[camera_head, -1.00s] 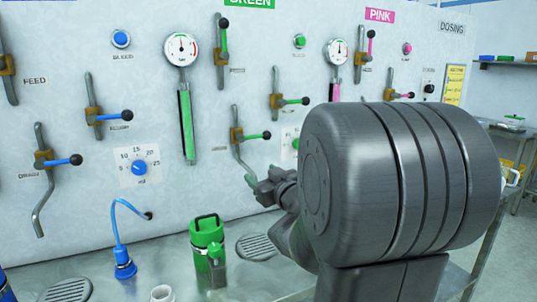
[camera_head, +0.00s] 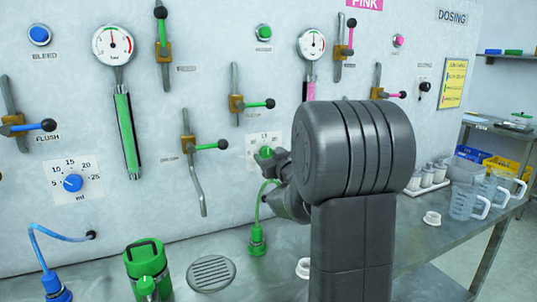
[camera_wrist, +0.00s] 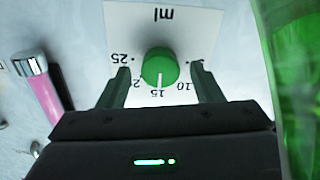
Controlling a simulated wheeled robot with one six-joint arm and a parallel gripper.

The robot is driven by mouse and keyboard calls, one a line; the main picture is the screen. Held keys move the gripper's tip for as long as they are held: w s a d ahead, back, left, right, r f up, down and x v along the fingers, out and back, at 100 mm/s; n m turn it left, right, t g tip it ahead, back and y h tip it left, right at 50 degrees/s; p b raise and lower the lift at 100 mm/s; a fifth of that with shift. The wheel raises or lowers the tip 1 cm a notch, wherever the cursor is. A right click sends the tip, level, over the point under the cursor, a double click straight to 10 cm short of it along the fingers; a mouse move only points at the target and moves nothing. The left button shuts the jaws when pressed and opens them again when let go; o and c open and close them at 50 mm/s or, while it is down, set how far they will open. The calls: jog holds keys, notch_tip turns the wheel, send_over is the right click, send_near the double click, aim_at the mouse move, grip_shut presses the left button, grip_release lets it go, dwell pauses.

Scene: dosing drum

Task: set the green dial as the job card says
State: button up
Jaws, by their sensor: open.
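The green dial (camera_wrist: 159,64) is a round knob on a white scale plate (camera_wrist: 190,25), which appears upside down in the wrist view. Its white pointer line points at about 15; the 5 mark is hidden by a finger. My gripper (camera_wrist: 160,72) is open, one finger on each side of the dial, with gaps visible. In the head view the green dial (camera_head: 265,152) is partly hidden by my gripper (camera_head: 276,160). The yellow job card (camera_head: 453,83) hangs on the right of the wall; its lines are too small to read.
A green-handled lever (camera_head: 198,147) sticks out left of my gripper. A green hose fitting (camera_head: 257,240) stands below it on the bench. A blue dial (camera_head: 73,183) is on the left. A blurred green surface (camera_wrist: 296,80) fills the wrist view's right edge.

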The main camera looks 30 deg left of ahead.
jog(key=shift+w+a, duration=0.4)
jog(key=shift+a, duration=0.15)
jog(key=c, duration=1)
jog(key=shift+m+p, duration=0.3)
jog(key=m+p, duration=0.1)
jog(key=m, duration=0.1)
jog(key=shift+r+m, duration=0.15)
jog(key=shift+m, duration=0.25)
jog(key=m+p, duration=0.2)
jog(key=m, duration=0.3)
jog(key=shift+m, duration=0.3)
